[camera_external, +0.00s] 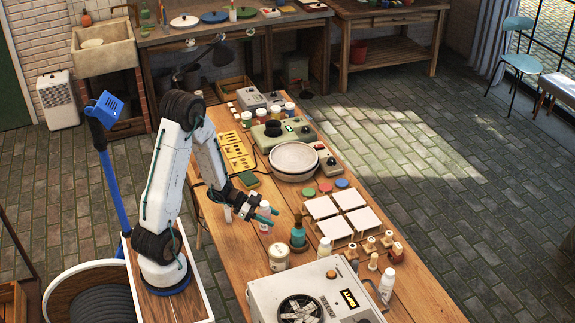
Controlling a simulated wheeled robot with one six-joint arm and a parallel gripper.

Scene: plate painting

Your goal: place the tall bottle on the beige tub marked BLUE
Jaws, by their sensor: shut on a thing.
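My gripper (268,213) is over the near half of the wooden table, with its teal fingers shut on a pale bottle (265,228) with a pinkish band. The bottle looks upright; the fingers hide part of it, and I cannot tell whether its base touches the table. A beige tub (279,259) stands on the table a little nearer the camera than the bottle, apart from it. Any word on the tub is too small to read.
White square tiles (322,207) lie right of my gripper. A grey machine (262,300) fills the table's near end. A round turntable (294,160) and a yellow board (236,150) are farther back.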

